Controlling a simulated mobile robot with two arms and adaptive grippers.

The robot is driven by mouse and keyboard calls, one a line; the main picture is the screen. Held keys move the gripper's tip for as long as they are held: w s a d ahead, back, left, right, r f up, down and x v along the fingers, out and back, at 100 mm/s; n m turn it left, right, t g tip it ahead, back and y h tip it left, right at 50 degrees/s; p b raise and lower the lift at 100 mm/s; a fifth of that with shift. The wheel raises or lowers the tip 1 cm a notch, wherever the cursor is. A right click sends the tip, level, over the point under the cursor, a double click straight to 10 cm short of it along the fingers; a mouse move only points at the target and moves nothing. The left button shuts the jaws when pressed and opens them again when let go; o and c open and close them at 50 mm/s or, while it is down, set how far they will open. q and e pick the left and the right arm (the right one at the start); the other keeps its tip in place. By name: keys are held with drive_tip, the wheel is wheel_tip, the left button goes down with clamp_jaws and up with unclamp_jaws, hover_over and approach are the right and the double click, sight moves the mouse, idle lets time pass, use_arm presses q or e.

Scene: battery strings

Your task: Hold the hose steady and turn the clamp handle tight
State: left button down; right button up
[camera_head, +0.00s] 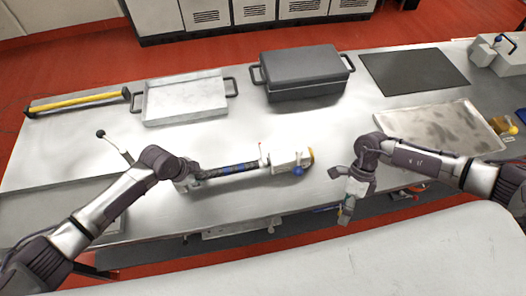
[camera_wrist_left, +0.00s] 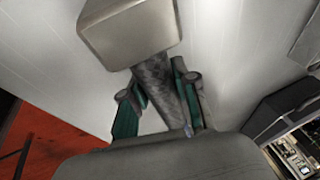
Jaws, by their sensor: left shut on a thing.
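A dark hose (camera_head: 230,171) lies across the middle of the table, its right end at a pale block-shaped fitting (camera_head: 284,158). The fitting has a yellowish end and a small blue handle (camera_head: 297,171) on its front side. My left gripper (camera_head: 188,181) is at the hose's left end. In the left wrist view, the green fingers of my left gripper (camera_wrist_left: 160,108) are shut around the mottled grey hose (camera_wrist_left: 155,78), below a pale block (camera_wrist_left: 128,22). My right gripper (camera_head: 347,210) points down, right of the fitting and apart from it. Its fingers are too small to judge.
A metal tray (camera_head: 185,98) and a dark lidded box (camera_head: 302,70) stand behind the hose. A dark mat (camera_head: 413,70) and a stained tray (camera_head: 440,126) lie at the right. A yellow bar (camera_head: 78,101) lies at the back left. Bare table surrounds the fitting.

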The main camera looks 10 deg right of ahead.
drive_tip(key=w+a+r+n+t, duration=0.35)
drive_tip(key=w+a+r, duration=0.4)
drive_tip(key=w, duration=0.45)
drive_tip(key=n+t+y, duration=0.1)
drive_tip(key=n+t, duration=0.1)
drive_tip(key=n, duration=0.3)
approach(263, 152)
drive_tip(key=shift+m+y, duration=0.25)
drive_tip(key=shift+y, duration=0.05)
drive_tip(key=x, duration=1)
drive_tip(key=shift+d+f, duration=0.25)
drive_tip(key=shift+c, duration=0.2)
drive_tip(key=c, duration=1.1)
drive_tip(key=shift+c, duration=0.2)
